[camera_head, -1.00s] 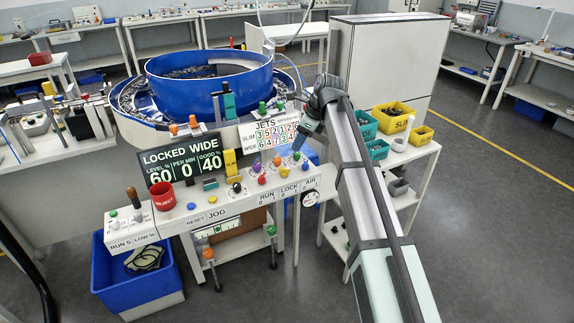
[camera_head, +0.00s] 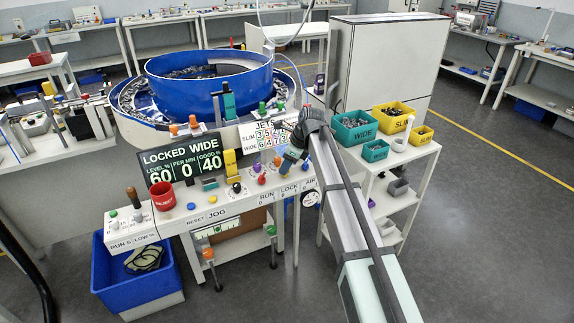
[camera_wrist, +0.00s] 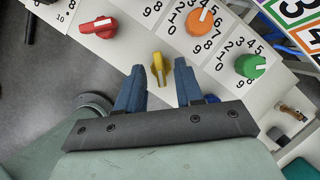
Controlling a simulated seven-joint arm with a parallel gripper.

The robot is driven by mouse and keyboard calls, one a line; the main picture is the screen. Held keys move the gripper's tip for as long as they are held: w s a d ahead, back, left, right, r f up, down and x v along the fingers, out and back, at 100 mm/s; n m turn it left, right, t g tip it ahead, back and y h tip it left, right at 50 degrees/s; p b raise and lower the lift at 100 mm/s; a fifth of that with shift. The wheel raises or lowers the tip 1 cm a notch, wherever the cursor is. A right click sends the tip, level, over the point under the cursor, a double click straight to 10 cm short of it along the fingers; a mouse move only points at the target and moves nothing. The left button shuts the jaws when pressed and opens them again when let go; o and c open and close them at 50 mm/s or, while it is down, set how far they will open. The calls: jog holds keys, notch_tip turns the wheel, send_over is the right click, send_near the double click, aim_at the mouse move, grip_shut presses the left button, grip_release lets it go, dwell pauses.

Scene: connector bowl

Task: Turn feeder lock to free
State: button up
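The yellow lock knob (camera_wrist: 159,69) shows in the wrist view on the white panel, a narrow bar handle between my fingertips. My gripper (camera_wrist: 160,72) is open, with one blue finger on each side of the knob and gaps on both sides. I cannot tell how deep the fingers reach around it. In the head view my gripper (camera_head: 291,162) is over the panel above the LOCK label (camera_head: 288,189) and hides the knob there. The dark display (camera_head: 180,163) reads LOCKED WIDE, with 60, 0 and 40.
A red knob (camera_wrist: 98,27) is left of the yellow one; an orange dial (camera_wrist: 200,20) and a green dial (camera_wrist: 250,65) stand close on the right. The blue bowl (camera_head: 205,85) is behind the panel. Part bins (camera_head: 355,133) stand on a cart to the right.

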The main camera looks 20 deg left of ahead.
grip_shut()
jog(key=shift+w+n, duration=0.1)
jog(key=shift+n, duration=0.2)
dwell(0.4)
jog(key=n, duration=0.1)
jog(key=n+g, duration=0.1)
jog(key=n, duration=0.1)
jog(key=shift+w+a+n+g, duration=0.1)
jog(key=shift+w+n+g, duration=0.15)
jog(key=shift+n+g, duration=0.15)
jog(key=n+g+h, duration=0.1)
jog(key=n, duration=0.3)
jog(key=shift+w+a, duration=0.1)
jog(key=shift+w, duration=0.05)
jog(key=n+h, duration=0.1)
jog(key=n, duration=0.2)
jog(key=n+g+h, duration=0.1)
jog(key=n, duration=0.1)
jog(key=shift+a+n, duration=0.2)
jog(key=shift+n, duration=0.2)
jog(key=shift+a+n+g+h, duration=0.15)
jog(key=shift+n+h, duration=0.2)
jog(key=shift+n, duration=0.55)
jog(key=shift+n+g+h, duration=0.15)
jog(key=shift+n+h, duration=0.2)
jog(key=shift+n, duration=0.55)
jog(key=shift+f, duration=0.1)
